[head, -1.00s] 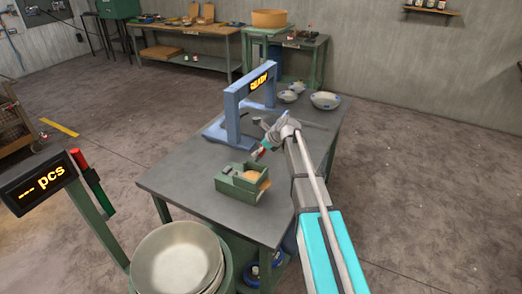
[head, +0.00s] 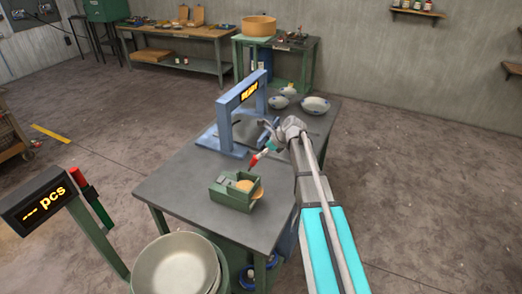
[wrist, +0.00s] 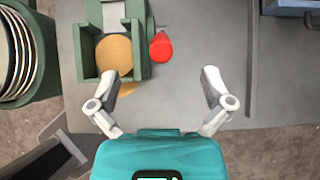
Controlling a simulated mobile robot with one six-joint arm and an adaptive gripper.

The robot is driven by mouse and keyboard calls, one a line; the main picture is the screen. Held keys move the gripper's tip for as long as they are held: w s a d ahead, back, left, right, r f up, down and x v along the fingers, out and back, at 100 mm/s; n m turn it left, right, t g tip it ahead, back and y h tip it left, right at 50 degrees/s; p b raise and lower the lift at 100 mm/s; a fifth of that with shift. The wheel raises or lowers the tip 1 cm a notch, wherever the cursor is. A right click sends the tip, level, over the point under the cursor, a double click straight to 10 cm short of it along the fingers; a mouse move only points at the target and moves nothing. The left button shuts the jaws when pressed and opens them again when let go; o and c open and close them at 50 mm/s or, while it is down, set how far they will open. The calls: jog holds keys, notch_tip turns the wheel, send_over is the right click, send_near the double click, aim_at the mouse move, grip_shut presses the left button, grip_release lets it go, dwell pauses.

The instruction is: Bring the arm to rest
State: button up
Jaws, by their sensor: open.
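My arm reaches over the grey table (head: 175,190) from the lower right in the head view. My gripper (head: 268,136) is above the table, between the blue arch and the green box; its fingers are small there. In the wrist view, the two grey fingers of my gripper (wrist: 160,76) are spread wide with nothing between them. The green box (head: 232,197) holds a round tan disc (wrist: 113,54). A red piece (wrist: 161,46) lies or stands beside the box in the wrist view; I cannot tell which.
A blue arch (head: 228,125) with a lit sign stands on the table. Several patterned bowls (head: 315,104) sit at its far end. Large pale bowls (head: 175,265) are stacked at the near left, by a display on a post (head: 40,200). A workbench (head: 180,37) stands against the wall.

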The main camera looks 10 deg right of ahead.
jog(key=shift+p+v, duration=0.3)
jog(key=shift+v, duration=0.5)
jog(key=shift+s, duration=0.1)
jog(key=s+f+n+g+h, duration=0.2)
jog(key=s+n+h, duration=0.1)
jog(key=s+n, duration=0.9)
jog(key=s+f+n+g+h, duration=0.2)
jog(key=s+n+h, duration=0.1)
jog(key=s+n, duration=1)
jog(key=s, duration=0.2)
jog(key=shift+s+a+f+g, duration=0.2)
jog(key=shift+s+a+g, duration=0.1)
jog(key=shift+s+g, duration=0.1)
